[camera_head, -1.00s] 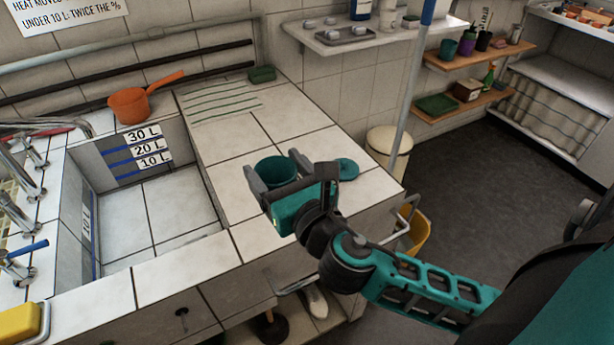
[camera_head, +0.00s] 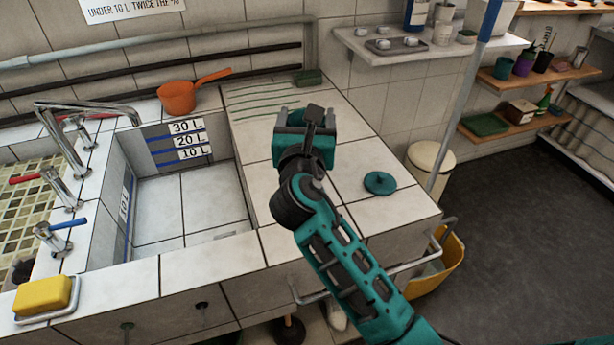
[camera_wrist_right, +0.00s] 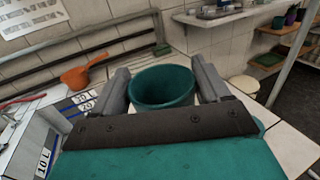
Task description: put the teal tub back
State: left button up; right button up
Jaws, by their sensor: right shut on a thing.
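The teal tub (camera_wrist_right: 162,87) is upright with its open top showing in the right wrist view. It sits between the two grey fingers of my right gripper (camera_head: 306,118), which is shut on it. In the head view the gripper is over the tiled counter to the right of the basin, and it hides most or all of the tub. I cannot tell the tub's height above the tiles. A round teal lid (camera_head: 380,183) lies flat on the counter, to the right of the gripper. My left gripper is not in view.
The sunken basin (camera_head: 190,205) with litre marks is to the left. An orange pan (camera_head: 177,98) stands behind it, and a green block (camera_head: 307,77) lies near the wall. A blue-topped pole (camera_head: 487,25) rises beyond the right counter edge. Back counter tiles with green lines (camera_head: 262,98) are clear.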

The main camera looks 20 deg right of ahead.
notch_tip(320, 180, down, 13)
jog(key=b, duration=0.4)
jog(key=shift+r, duration=0.15)
jog(key=o, duration=1)
jog(key=shift+f, duration=0.2)
jog(key=o, duration=0.4)
jog(key=shift+o, duration=0.2)
jog(key=shift+r, duration=0.1)
